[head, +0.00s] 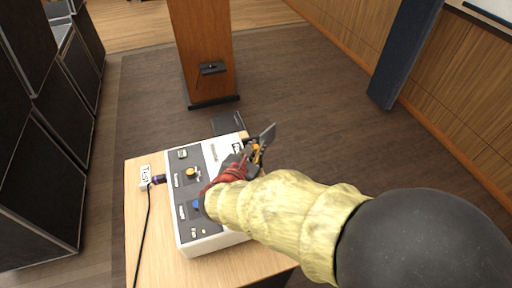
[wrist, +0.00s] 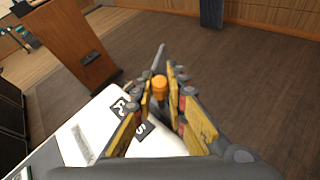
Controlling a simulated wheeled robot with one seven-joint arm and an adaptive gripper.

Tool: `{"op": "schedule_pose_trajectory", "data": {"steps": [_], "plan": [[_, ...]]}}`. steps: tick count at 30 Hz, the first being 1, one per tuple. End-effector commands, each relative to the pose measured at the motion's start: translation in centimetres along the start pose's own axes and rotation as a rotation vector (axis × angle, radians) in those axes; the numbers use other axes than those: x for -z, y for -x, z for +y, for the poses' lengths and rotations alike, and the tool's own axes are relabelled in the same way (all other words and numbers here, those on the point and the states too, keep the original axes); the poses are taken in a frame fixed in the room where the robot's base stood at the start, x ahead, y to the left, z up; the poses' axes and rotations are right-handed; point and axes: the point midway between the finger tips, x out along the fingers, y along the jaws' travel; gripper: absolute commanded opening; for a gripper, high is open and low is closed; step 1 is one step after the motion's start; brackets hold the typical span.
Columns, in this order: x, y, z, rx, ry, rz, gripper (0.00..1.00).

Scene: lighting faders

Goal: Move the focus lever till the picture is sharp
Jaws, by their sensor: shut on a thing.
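A white console with dark panels (head: 187,240) sits on a light wood table. My gripper (head: 254,156) is over the console's far right part, and my arm hides much of that side. In the wrist view my gripper's yellow-padded fingers (wrist: 160,100) are closed in around an upright lever with an orange cap (wrist: 159,82), which I take as the focus lever. Its lower part is hidden between the fingers. Dark labels with white marks (wrist: 121,107) lie beside it on the white top. The projected picture cannot be made out.
An orange knob (head: 190,172) and a blue knob (head: 196,205) are on the console's left part. A small white box (head: 145,171) with a black cable stands left of it. A wooden lectern (head: 205,45) stands beyond the table. Dark cabinets (head: 40,170) line the left.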

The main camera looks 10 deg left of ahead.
Motion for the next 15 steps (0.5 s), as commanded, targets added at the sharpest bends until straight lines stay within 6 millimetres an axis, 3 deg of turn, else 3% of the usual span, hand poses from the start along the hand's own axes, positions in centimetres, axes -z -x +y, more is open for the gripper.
{"op": "schedule_pose_trajectory", "data": {"steps": [15], "plan": [[-0.88, -0.56, 0.98, 0.048, 0.067, 0.081, 0.00]]}}
